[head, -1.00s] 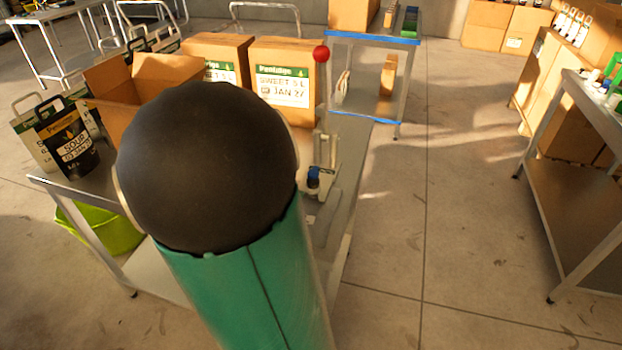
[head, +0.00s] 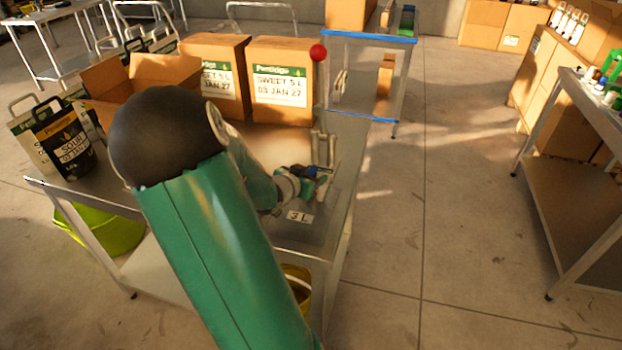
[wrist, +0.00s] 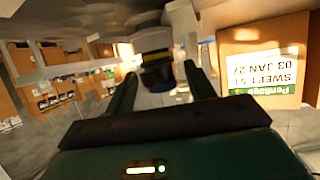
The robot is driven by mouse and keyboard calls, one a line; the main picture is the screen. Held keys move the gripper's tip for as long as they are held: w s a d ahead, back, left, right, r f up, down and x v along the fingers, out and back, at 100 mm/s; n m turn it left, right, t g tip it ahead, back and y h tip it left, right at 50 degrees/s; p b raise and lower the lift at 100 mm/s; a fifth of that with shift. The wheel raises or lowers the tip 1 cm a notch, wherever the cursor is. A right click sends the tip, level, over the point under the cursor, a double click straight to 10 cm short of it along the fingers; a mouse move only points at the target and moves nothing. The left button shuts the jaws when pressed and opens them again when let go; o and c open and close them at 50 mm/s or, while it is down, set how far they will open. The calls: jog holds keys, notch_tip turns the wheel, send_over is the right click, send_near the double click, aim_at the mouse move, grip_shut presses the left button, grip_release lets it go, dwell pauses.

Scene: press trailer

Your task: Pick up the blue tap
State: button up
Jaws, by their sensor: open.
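The blue tap (head: 311,171) is by a pale upright fixture (head: 322,148) on the right side of the steel table (head: 335,200). In the wrist view, a dark blue piece that looks like the tap (wrist: 158,76) lies between my two fingers, below a white part. My gripper (wrist: 161,72) is open, with one finger on each side of it. Whether the fingers touch it cannot be told. In the head view, my gripper (head: 322,180) is at the tap and partly hides it.
Two sealed cartons (head: 284,80) and an open carton (head: 150,75) stand at the table's back. A "3 L" card (head: 299,217) lies near my gripper. Clear floor (head: 450,230) lies to the right.

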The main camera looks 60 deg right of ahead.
jog(key=shift+d+f, duration=0.15)
jog(key=shift+d, duration=0.15)
jog(key=c, duration=1)
